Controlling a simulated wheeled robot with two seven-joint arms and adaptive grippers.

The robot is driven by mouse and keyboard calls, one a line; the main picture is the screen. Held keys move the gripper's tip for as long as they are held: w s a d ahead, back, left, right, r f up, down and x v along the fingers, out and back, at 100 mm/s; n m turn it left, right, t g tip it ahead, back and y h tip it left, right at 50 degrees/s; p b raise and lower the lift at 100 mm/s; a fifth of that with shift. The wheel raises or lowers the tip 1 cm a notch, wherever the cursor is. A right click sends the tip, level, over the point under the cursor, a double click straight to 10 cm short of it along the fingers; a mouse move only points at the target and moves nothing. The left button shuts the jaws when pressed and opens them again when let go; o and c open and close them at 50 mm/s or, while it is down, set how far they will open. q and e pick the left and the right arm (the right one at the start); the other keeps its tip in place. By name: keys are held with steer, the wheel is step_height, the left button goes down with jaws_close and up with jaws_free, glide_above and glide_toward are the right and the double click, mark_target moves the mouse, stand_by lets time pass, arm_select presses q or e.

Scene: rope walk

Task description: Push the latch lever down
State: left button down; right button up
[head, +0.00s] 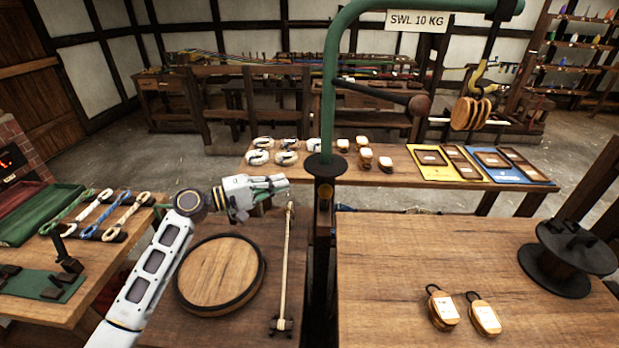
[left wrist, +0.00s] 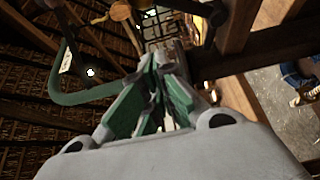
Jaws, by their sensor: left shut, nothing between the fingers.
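My left gripper (head: 284,183) is shut and empty, a little left of the green crane post (head: 328,110), with a gap between them. In the left wrist view its green-padded fingers (left wrist: 165,78) are closed together. A dark bar with a round brown knob (head: 418,105) sticks out to the right from the post, higher than my gripper; it looks like a lever, but I cannot tell whether it is the latch lever. A small brownish fitting (head: 325,197) sits on the post under its dark collar. My right gripper is not in view.
A round wooden board (head: 221,273) and a pale rod (head: 287,265) lie on the near left bench. A hook with wooden pulley blocks (head: 471,113) hangs at the right.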

arm_select(q)
steer(key=shift+d+r, duration=0.1)
steer(key=shift+r, duration=0.05)
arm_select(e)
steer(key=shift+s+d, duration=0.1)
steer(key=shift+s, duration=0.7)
arm_select(q)
steer(key=p+x, duration=0.2)
steer(key=x, duration=0.8)
steer(key=s, duration=0.2)
steer(key=s+p, duration=0.1)
steer(key=s, duration=0.1)
steer(key=shift+d, duration=0.25)
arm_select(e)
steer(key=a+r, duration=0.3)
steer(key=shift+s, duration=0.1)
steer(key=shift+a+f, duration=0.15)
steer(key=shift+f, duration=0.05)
